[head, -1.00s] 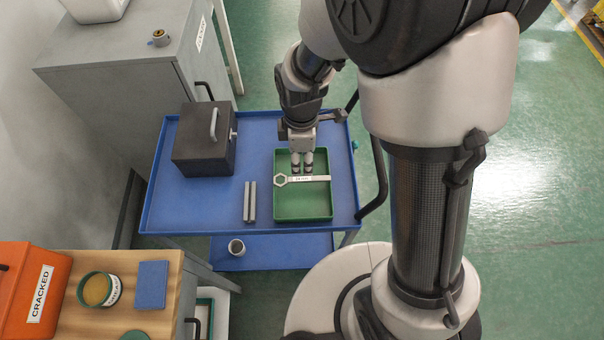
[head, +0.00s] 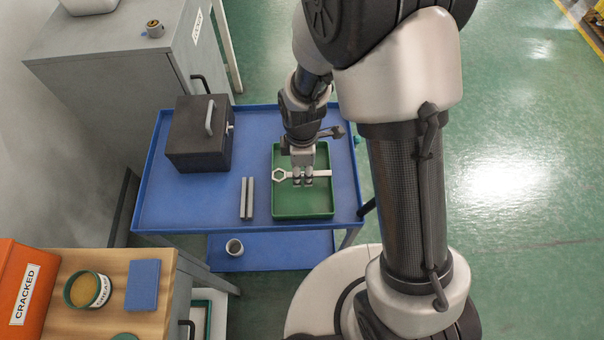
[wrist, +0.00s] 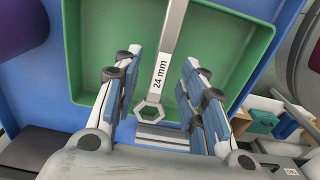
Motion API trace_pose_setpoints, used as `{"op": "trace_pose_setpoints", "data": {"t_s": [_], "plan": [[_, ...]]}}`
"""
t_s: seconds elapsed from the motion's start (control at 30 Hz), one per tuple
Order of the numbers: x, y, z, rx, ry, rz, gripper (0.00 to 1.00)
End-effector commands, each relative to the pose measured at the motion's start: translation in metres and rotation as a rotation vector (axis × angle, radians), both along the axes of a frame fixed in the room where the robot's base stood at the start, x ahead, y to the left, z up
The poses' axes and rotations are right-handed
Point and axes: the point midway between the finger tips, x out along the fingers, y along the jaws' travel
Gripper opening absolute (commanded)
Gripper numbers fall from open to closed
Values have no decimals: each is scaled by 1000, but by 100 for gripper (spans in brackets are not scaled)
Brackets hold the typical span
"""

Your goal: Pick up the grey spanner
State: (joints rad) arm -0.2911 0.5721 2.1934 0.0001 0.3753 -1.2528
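The grey spanner (head: 322,174) lies crosswise at the green tray (head: 303,205), its ring end near the tray's left rim. My gripper (head: 303,181) is over the middle of the spanner, pointing down. In the wrist view my gripper (wrist: 160,62) is open, with one finger on each side of the spanner and gaps between. The fingers hide part of the handle in the head view. I cannot tell whether the fingertips touch the tray floor.
The tray stands on a blue trolley (head: 190,205). Two grey bars (head: 247,198) lie left of the tray, and a black box (head: 198,140) with a handle stands further left. The tray's front half is clear.

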Motion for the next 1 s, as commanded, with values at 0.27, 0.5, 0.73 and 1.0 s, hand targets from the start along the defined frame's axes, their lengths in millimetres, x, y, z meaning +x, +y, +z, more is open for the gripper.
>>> {"op": "trace_pose_setpoints", "data": {"t_s": [0.27, 0.5, 0.73, 1.0], "plan": [[0, 0, 0, 0, 0, 0, 21], [0, 0, 0, 0, 1, 0, 5], [0, 0, 0, 0, 1, 0, 0], [0, 0, 1, 0, 0, 0, 0]]}}
